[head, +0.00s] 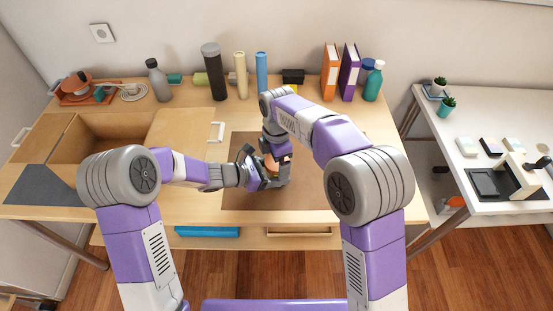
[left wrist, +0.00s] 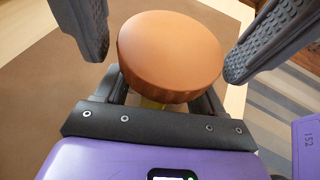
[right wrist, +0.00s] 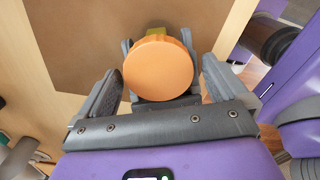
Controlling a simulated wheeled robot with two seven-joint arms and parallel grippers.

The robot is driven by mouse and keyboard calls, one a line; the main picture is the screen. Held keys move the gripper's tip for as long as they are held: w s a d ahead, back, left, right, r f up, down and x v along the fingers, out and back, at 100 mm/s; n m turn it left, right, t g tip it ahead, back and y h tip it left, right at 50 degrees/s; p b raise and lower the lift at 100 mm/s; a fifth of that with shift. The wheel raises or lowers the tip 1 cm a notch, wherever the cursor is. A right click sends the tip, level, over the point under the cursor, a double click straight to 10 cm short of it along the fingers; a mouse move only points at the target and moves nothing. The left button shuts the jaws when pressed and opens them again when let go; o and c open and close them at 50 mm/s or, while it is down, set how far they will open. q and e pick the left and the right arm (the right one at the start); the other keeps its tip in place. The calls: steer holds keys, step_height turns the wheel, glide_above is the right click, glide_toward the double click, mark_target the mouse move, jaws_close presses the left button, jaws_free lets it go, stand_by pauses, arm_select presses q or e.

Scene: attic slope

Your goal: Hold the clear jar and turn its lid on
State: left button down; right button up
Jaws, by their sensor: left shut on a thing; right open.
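The orange lid (left wrist: 170,50) is round with a ridged edge and sits above the jar, which is mostly hidden; a small yellowish part of the jar (left wrist: 152,104) shows under it. The lid also shows face-on in the right wrist view (right wrist: 158,70). My left gripper (head: 266,178) is shut on the jar below the lid, over the brown mat. My right gripper (head: 273,153) comes from above, open, with one finger on each side of the lid and gaps between. How far the lid is seated on the jar cannot be told.
The brown mat (head: 240,200) lies on the wooden desk. An open compartment (head: 100,135) is at the left. Bottles, tubes and two binders (head: 348,72) stand along the back. A white side table (head: 500,160) is at the right.

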steer(key=shift+r, duration=2.2)
step_height(320, 180, up, 12)
steer(key=shift+d, duration=0.15)
arm_select(q)
steer(key=c, duration=0.8)
jaws_free()
steer(key=shift+o, duration=0.2)
steer(key=o, duration=0.7)
steer(key=shift+o, duration=0.2)
steer(key=shift+a, duration=0.1)
